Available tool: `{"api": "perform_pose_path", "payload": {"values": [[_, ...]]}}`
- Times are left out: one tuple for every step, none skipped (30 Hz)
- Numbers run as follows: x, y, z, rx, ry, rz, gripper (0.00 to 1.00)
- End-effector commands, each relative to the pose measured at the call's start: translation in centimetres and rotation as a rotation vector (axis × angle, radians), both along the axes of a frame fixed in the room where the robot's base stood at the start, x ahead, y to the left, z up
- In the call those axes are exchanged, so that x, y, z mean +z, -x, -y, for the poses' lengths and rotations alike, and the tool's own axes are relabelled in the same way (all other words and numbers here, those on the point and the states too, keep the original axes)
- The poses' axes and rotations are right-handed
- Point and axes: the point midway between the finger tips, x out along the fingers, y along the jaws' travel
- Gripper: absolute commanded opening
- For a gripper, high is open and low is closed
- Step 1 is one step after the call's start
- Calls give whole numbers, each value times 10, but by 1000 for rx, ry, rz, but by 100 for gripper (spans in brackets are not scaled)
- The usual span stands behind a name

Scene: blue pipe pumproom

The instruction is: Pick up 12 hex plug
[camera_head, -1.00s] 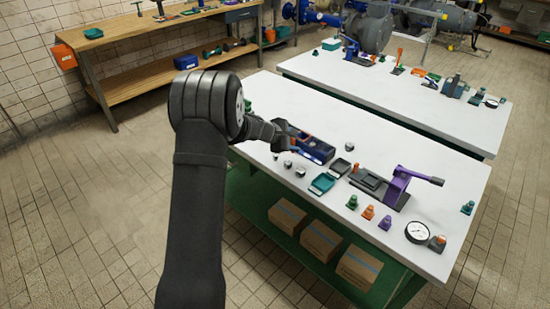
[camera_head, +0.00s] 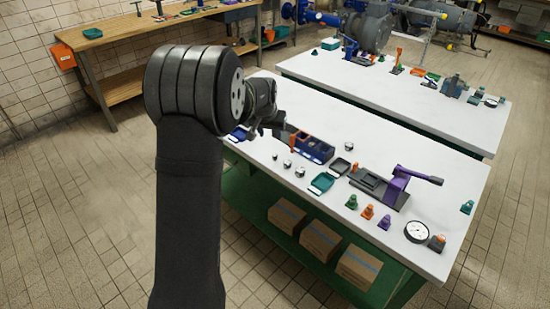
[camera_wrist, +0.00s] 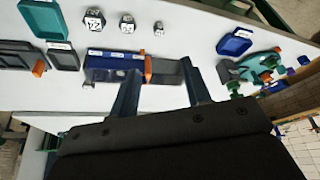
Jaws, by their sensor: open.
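Three silvery hex plugs stand in a row on the white table, shrinking in size from the large one (camera_wrist: 94,20) through the middle one (camera_wrist: 127,24) to the smallest (camera_wrist: 158,28) in the wrist view. They also show in the head view, beside the blue block (camera_head: 312,148). Their size marks are too small to read surely, so I cannot tell which is the 12. My gripper (camera_wrist: 160,66) is open and empty; its fingers appear over the block's near edge and grey end in the wrist view, with the plugs beyond. In the head view its fingertips are partly hidden by my arm.
A teal tray (camera_head: 322,183) and dark tray (camera_head: 340,167) lie right of the plugs, then a purple-handled press (camera_head: 398,185). A blue tray (camera_wrist: 237,42) and a teal-and-orange tool (camera_wrist: 262,66) lie on the other side. The table front beside the plugs is clear.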

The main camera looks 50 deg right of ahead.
Motion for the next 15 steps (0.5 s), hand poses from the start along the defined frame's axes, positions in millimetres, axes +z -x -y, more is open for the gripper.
{"api": "perform_pose_path", "payload": {"values": [[-12,-2,3,1,-4,-4,44],[-17,-3,6,1,-2,-3,44],[-26,-5,8,1,-3,-3,44],[-32,-6,10,1,-3,-3,44],[-37,-7,12,1,-3,-3,44],[-45,-8,15,2,-2,-4,44],[-50,-10,17,2,-2,-3,44],[-56,-11,19,2,-2,-5,44],[-63,-12,22,2,-1,-4,44],[-68,-13,24,3,-1,-4,44],[-73,-14,26,3,-1,-4,44],[-79,-15,28,3,-1,-4,44],[-83,-16,29,3,-1,-4,44],[-86,-17,31,3,0,-4,44],[-89,-18,32,3,1,-3,44]]}}
